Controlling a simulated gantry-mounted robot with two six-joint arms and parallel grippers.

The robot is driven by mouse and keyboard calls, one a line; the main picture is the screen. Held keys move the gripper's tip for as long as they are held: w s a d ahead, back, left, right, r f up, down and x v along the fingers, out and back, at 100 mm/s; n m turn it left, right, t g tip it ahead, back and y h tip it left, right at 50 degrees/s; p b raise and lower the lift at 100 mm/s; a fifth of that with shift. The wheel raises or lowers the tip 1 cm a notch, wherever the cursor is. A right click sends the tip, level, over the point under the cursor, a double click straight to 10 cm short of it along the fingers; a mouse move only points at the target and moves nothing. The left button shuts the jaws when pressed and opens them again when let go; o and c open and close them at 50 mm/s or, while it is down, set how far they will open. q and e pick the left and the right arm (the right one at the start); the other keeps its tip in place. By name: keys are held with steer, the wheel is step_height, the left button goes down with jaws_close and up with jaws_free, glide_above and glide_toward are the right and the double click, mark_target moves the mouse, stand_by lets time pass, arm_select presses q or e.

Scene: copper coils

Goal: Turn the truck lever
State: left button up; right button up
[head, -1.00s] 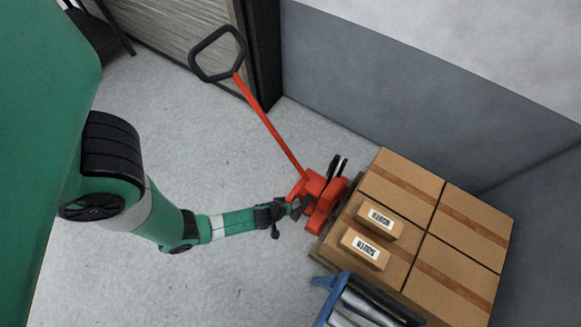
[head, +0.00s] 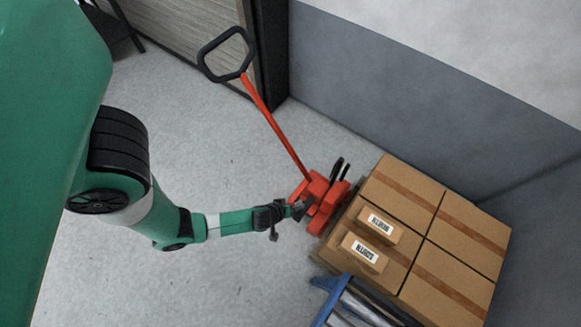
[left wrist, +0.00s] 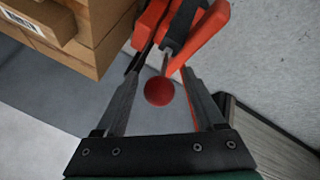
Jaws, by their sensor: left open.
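The orange-red pallet truck (head: 323,196) stands by the stacked boxes, its long red shaft ending in a black loop handle (head: 226,54). In the left wrist view the truck's orange body (left wrist: 205,35) is at the top. A lever with a red ball knob (left wrist: 159,92) sticks out from it toward the camera. My left gripper (head: 300,209) is at the truck's near side. Its fingers (left wrist: 160,76) are open, one on each side of the lever in the picture; I cannot tell whether they touch it. The lever is not clear in the head view. My right gripper is out of view.
Cardboard boxes (head: 402,192) stand on the pallet beside the truck, with two small labelled boxes on top. A blue frame (head: 331,284) stands at the bottom. A grey wall (head: 410,120) is behind. The floor (head: 200,285) on the left is clear.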

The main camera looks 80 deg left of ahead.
arm_select(q)
steer(key=p+v, duration=0.2)
steer(key=v, duration=0.7)
steer(key=shift+p, duration=0.35)
steer(key=shift+w+r, duration=0.1)
